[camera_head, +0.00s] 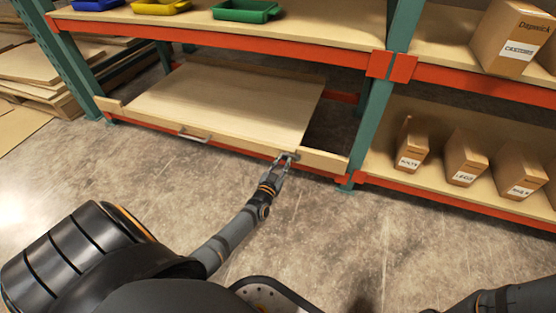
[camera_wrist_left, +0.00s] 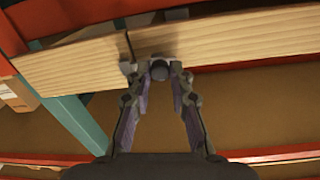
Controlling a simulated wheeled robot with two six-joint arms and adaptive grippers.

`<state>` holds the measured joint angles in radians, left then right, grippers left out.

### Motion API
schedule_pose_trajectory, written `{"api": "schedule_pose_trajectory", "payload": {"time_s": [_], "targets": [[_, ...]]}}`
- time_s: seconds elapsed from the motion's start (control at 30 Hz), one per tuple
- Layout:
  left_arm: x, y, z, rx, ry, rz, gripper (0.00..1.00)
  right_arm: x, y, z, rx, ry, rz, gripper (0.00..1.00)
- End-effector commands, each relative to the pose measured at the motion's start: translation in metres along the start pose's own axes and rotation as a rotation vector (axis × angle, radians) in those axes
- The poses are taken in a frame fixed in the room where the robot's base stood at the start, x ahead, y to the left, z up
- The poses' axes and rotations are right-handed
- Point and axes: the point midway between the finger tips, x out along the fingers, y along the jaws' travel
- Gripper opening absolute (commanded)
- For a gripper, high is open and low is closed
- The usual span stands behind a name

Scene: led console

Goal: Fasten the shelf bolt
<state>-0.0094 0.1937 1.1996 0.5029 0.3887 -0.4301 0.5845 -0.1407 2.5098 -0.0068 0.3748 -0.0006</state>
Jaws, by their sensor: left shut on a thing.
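The pull-out wooden shelf (camera_head: 225,100) lies in the lower bay of the rack. Its front board meets a short fixed board (camera_head: 325,161) near the right post. The small grey shelf bolt (camera_head: 292,154) sits at that joint. In the left wrist view, the bolt's dark round knob (camera_wrist_left: 159,70) is between my fingertips, beside a grey bracket at the thin gap between the boards. My left gripper (camera_head: 286,160) is shut on the knob, and its fingers (camera_wrist_left: 160,78) hide part of the bolt. I cannot tell how far the bolt reaches across the gap. My right gripper is out of view.
A metal handle (camera_head: 193,136) is on the shelf's front. A teal post (camera_head: 371,120) stands just right of the fixed board. Labelled boxes (camera_head: 463,158) stand in the right bay. Coloured bins (camera_head: 246,10) sit above. The concrete floor (camera_head: 310,240) in front is clear.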

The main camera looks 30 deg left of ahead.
Motion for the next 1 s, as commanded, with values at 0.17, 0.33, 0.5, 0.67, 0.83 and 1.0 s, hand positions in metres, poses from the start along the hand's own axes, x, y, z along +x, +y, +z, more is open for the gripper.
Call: {"api": "schedule_pose_trajectory", "payload": {"time_s": [0.17,0.33,0.5,0.67,0.83,1.0], "targets": [[0.0,0.004,0.0,-0.001,0.0,0.003,0.0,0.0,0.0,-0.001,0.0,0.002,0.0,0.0],[0.0,0.004,-0.001,-0.002,0.0,0.003,0.36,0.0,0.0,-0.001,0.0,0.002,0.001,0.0],[0.0,0.003,0.0,-0.002,0.0,0.003,0.44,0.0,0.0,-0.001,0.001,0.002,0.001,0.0],[0.0,0.003,0.0,-0.001,0.0,0.002,0.44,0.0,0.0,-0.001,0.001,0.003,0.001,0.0],[-0.018,0.003,0.001,-0.001,-0.001,0.003,0.44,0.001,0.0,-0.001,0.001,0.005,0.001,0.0],[-0.061,0.003,0.001,-0.001,-0.003,0.004,0.44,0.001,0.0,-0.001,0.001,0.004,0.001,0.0]]}}
